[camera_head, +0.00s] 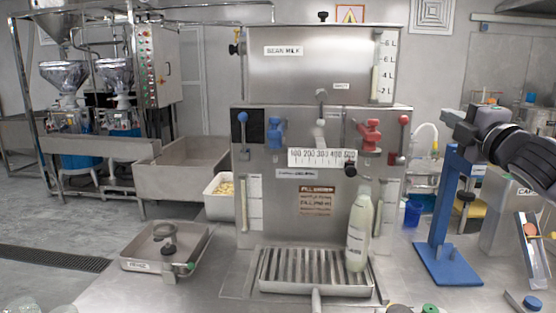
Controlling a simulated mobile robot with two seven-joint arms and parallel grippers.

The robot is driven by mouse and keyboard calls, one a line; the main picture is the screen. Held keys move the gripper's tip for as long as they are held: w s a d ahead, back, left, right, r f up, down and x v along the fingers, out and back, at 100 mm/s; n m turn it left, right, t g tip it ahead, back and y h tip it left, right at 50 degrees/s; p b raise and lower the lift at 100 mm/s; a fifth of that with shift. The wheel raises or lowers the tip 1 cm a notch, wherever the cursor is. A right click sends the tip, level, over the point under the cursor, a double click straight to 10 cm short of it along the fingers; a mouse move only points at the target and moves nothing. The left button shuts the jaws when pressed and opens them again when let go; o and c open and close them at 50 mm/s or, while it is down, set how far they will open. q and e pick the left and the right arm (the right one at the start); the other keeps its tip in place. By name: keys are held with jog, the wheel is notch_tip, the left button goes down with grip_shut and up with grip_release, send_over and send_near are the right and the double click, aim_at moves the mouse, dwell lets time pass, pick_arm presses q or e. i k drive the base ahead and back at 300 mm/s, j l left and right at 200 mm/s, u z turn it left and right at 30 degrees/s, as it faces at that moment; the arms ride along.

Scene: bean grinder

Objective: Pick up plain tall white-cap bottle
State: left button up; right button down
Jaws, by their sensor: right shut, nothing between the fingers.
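A tall, pale greenish-white bottle (358,232) with a light cap stands at the right end of the slatted drip tray, in front of the steel machine. It leans very slightly to the right in the picture, and faint marking shows on its side. My right gripper (448,118) is shut and empty. It is up at the right, above the blue stand and well apart from the bottle. My left gripper is not in view.
The steel machine (270,215) with blue and red taps fills the middle. A drip tray (315,289) sits at its foot. A blue stand (437,225) rises right of the bottle. A shallow metal pan (140,265) is at the left. Small caps lie along the front edge.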

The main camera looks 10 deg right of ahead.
aim_at(363, 208)
jog(key=k+j, duration=0.1)
jog(key=k, duration=0.9)
